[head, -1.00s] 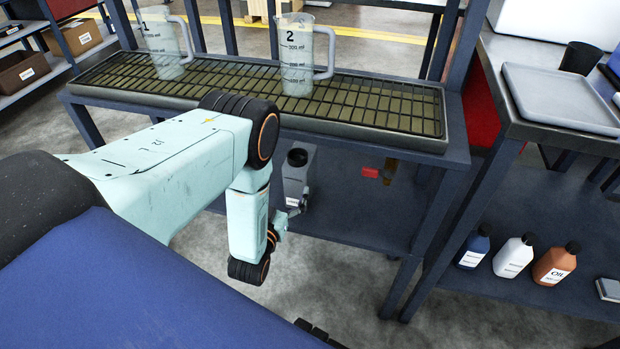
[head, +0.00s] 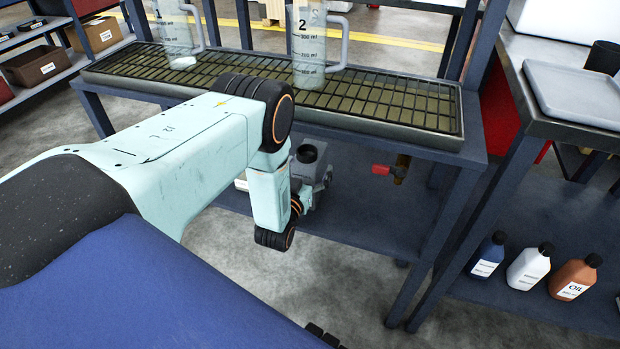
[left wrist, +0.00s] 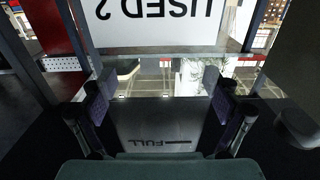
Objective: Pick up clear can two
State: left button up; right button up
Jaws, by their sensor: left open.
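Clear can two is a transparent jug (head: 308,62) marked 2, with measuring lines and a handle on its right. It stands upright on the grated rack (head: 400,108) in the head view.
A similar jug (head: 177,35) marked 1 stands left on the rack. A white panel (left wrist: 165,28) reading USED 2, upside down, fills the top of the wrist view. Several bottles (head: 528,266) stand on a low shelf at right.

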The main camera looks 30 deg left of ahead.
aim_at(310, 146)
pick_arm(q)
jog(key=shift+w+r, duration=0.1)
jog(key=c, duration=1.8)
notch_tip(310, 146, up, 10)
jog(key=p, duration=0.4)
jog(key=shift+p, duration=0.4)
